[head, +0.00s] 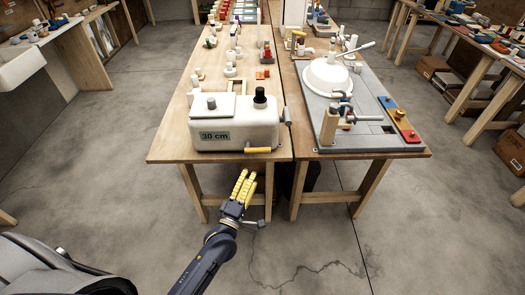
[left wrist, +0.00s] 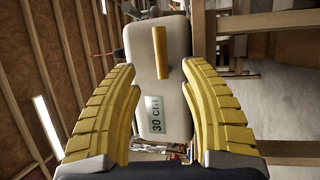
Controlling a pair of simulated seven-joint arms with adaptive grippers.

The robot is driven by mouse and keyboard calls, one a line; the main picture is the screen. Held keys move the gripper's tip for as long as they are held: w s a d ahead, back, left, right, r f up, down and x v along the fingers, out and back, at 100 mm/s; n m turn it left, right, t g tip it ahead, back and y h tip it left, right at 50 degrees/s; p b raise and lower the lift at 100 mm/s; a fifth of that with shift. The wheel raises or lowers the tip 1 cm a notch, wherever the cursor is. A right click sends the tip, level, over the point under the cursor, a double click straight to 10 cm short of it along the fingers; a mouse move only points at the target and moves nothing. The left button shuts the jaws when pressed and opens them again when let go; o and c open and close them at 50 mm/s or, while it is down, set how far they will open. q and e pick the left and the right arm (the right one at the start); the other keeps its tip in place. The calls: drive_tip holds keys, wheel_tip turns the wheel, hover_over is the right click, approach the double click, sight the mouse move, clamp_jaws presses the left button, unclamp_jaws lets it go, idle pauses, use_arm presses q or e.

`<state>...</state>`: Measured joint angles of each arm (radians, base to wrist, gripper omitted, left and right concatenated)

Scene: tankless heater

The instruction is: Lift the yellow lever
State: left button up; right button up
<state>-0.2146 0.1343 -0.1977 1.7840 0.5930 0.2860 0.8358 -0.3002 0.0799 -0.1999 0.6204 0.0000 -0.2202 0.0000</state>
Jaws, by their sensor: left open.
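The white tank (head: 235,124), labelled 30 cm, stands on the wooden table. The yellow lever (head: 257,150) is a short bar lying level across the lower right of the tank's front face. The lever also shows in the left wrist view (left wrist: 161,52), between and beyond my fingertips. My left gripper (head: 245,176), with yellow fingers, is open and empty. It is in front of the table edge, below the lever in the head view, and apart from it. My right gripper is not in view.
The wooden table (head: 166,146) has several small parts behind the tank. A second table to the right bears a grey board (head: 372,140) with a white dome and a clamp. Floor in front is clear.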

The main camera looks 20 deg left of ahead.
sight(263, 151)
use_arm(q)
drive_tip(key=x, duration=1.3)
drive_tip(key=shift+c, duration=0.2)
clamp_jaws()
